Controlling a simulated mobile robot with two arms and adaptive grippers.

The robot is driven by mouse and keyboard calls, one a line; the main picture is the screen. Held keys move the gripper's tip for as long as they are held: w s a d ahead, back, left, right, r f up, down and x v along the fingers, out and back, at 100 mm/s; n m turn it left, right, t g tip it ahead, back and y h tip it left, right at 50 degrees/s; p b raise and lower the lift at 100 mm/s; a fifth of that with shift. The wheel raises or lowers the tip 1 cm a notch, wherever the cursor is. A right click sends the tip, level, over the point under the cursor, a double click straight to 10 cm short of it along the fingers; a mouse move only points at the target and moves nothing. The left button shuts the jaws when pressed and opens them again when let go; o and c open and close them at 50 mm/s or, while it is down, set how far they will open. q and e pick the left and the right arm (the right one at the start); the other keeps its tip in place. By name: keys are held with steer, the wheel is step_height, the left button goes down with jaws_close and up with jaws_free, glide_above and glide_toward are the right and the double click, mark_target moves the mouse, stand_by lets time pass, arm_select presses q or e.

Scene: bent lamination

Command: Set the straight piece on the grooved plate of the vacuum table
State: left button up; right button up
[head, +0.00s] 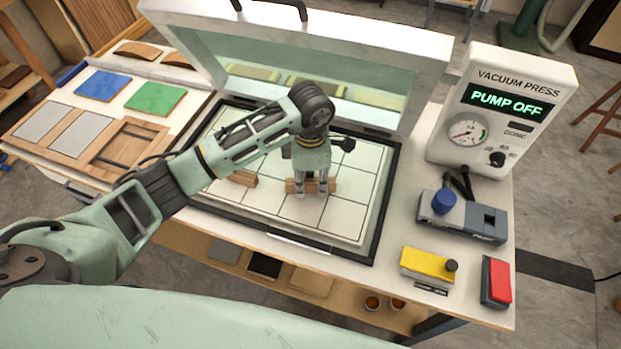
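The grooved plate (340,217) is a pale slab cut by a grid of lines, inside a black frame on the vacuum table. A short wooden piece (290,186) lies at the plate's middle, at my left gripper (312,192). The gripper points down with its two fingers apart; wood shows between them and beyond both sides. I cannot tell whether the fingers touch it. A second wooden piece (243,178) sits to the left, partly hidden by my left arm. I cannot tell which piece is the straight one. My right gripper is not in view.
The glazed lid (380,92) stands raised behind the plate. The vacuum press panel (500,105), reading PUMP OFF, and a blue-knobbed unit (462,217) stand right. A yellow block (427,264) and red switch (497,280) are at front right. Blue (103,86) and green (155,97) sheets lie left.

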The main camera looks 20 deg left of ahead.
mark_target(310, 182)
arm_select(q)
steer(key=shift+o, duration=0.6)
steer(key=shift+r, duration=0.2)
steer(key=shift+w+r, duration=0.1)
steer(key=shift+r, duration=0.15)
step_height(310, 182, up, 12)
steer(key=b, duration=0.3)
steer(key=shift+f, duration=0.25)
stand_by(0.5)
